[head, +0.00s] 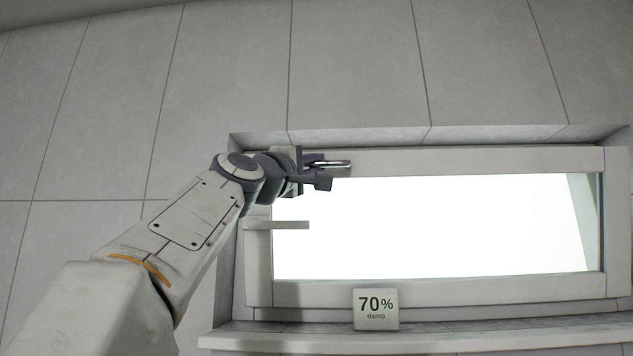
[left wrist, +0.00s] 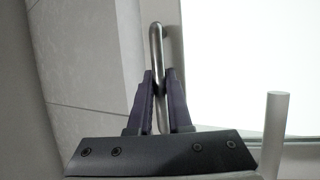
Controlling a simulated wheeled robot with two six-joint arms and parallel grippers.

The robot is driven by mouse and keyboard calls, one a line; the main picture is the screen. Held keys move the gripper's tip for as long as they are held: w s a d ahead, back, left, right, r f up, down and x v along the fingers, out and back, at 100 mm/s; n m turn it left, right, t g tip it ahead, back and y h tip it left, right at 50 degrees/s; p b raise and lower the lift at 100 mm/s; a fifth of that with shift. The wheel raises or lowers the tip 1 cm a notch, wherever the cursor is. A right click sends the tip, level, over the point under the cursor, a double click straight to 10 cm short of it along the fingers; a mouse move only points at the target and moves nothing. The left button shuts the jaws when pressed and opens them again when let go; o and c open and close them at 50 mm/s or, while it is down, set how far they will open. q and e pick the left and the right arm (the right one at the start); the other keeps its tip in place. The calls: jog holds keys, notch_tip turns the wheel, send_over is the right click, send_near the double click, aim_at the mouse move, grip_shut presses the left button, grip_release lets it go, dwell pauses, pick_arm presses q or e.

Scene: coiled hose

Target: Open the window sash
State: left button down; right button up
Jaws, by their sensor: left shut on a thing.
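The window sash (head: 440,162) has a pale frame around a bright white pane and sits in a wall recess; I cannot tell whether it stands slightly ajar. A metal bar handle (head: 336,163) shows at the sash's upper left. My left gripper (head: 322,173) is at this handle, its arm coming in from the lower left. In the left wrist view the dark fingers are closed around the handle (left wrist: 155,45), whose rounded end sticks out beyond them. My right gripper is not in view.
A pale flat bar (head: 280,225) juts across the left side of the window, below my gripper. A small block reading "70% damp" (head: 376,309) stands on the sill (head: 480,338). A grey cylindrical post (left wrist: 276,130) stands right of the fingers. Tiled wall surrounds the recess.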

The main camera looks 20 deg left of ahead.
pick_arm(q)
jog(key=c, duration=1.1)
grip_release()
jog(key=shift+w, duration=0.15)
jog(key=shift+f, duration=0.1)
jog(key=b+v, duration=0.7)
jog(key=v, duration=0.3)
jog(key=shift+s, duration=0.25)
